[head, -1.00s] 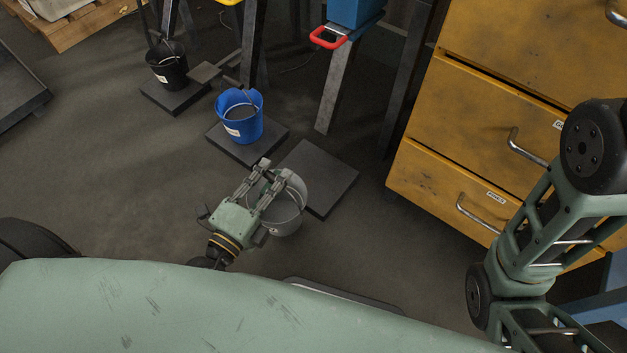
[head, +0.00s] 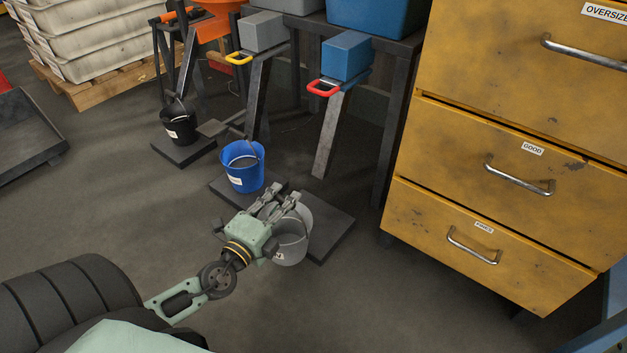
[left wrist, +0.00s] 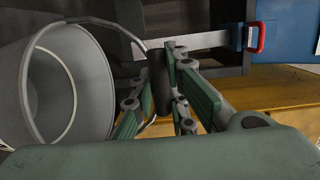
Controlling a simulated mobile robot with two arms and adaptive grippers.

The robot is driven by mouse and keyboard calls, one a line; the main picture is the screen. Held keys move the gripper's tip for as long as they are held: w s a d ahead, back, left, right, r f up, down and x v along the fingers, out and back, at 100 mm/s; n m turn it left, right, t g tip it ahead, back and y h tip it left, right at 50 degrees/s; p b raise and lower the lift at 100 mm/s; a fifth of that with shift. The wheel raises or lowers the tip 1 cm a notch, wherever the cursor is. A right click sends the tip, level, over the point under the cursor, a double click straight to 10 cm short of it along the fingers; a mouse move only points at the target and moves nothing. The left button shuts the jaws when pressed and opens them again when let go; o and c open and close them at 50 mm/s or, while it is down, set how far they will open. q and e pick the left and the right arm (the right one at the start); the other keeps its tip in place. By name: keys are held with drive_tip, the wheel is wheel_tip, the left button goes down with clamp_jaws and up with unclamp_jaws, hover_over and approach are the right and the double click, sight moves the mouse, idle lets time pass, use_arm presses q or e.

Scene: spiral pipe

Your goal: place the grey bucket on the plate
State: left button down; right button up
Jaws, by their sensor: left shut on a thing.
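The grey bucket (head: 291,250) hangs from my left gripper (head: 284,196), which is shut on its handle. In the left wrist view the bucket (left wrist: 62,95) fills the left side, its handle running to the closed fingers (left wrist: 168,65). In the head view the bucket overlaps the left part of a dark, flat, square plate (head: 330,228). I cannot tell whether its base touches the plate or floor. The gripper and bucket hide part of the plate. My right gripper is not in view.
A blue bucket (head: 243,172) and a black bucket (head: 179,126) stand on similar dark plates further back left. A yellow drawer cabinet (head: 480,200) stands close on the right. A blue block with a red handle (head: 324,88) sits behind. Open floor lies in front.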

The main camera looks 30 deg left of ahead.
use_arm(q)
drive_tip(key=shift+w+a+r, duration=0.1)
drive_tip(key=shift+w+a, duration=0.1)
drive_tip(key=shift+w, duration=3.1)
drive_tip(key=shift+w+a, duration=0.2)
drive_tip(key=shift+w, duration=3.1)
drive_tip(key=shift+f+b, duration=0.4)
drive_tip(key=shift+f, duration=0.35)
drive_tip(key=shift+f, duration=0.15)
drive_tip(key=c, duration=1.7)
unclamp_jaws()
drive_tip(key=shift+c, duration=0.2)
